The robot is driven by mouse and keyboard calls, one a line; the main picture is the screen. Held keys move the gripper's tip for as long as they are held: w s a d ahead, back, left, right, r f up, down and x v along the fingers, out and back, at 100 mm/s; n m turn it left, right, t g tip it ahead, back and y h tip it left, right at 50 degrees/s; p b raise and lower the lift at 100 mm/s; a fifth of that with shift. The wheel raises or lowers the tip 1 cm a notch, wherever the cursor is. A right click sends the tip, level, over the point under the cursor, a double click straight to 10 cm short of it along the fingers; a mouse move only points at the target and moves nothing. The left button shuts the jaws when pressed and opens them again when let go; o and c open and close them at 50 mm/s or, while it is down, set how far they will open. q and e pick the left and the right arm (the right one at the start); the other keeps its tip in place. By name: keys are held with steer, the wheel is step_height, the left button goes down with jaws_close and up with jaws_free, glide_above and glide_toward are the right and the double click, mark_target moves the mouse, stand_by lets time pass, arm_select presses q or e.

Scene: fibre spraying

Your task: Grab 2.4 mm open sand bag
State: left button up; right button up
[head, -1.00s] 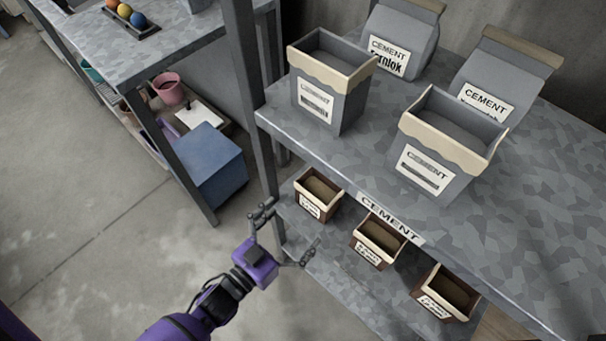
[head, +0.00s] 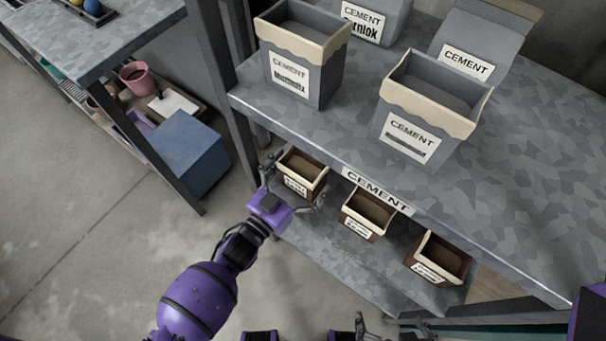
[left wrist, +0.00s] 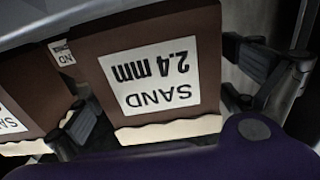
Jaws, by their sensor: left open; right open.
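The 2.4 mm open sand bag (head: 302,172) is brown with a cream rim. It stands at the left end of the lower shelf, and its "SAND 2.4 mm" label (left wrist: 155,76) reads upside down in the left wrist view. My left gripper (head: 296,178) is open in front of this bag, with one finger near each side. Firm contact cannot be told. My right gripper (head: 390,326) is partly in view at the bottom edge, open and apart from the bags.
Two more open brown bags (head: 367,214) (head: 437,258) stand to the right on the lower shelf (head: 325,257). The upper shelf (head: 335,135), with open grey cement bags (head: 303,65) (head: 425,115), overhangs close above. A shelf post (head: 213,75) and blue box (head: 187,150) are at left.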

arm_select(q)
steer(key=c, duration=1.9)
steer(key=shift+r, duration=0.1)
steer(key=shift+r, duration=0.15)
steer(key=shift+r+p, duration=0.35)
steer(key=shift+r, duration=0.7)
steer(key=shift+s+d+r+p, duration=0.35)
steer(key=shift+s+r, duration=1.4)
steer(key=shift+s, duration=0.55)
steer(key=shift+s+d+r+p, duration=0.2)
steer(key=shift+s+d+r, duration=0.15)
steer(key=shift+s+r, duration=1.7)
steer(key=shift+s+d+r+p, duration=0.35)
steer(key=shift+s+r, duration=1.15)
steer(key=shift+s, duration=1)
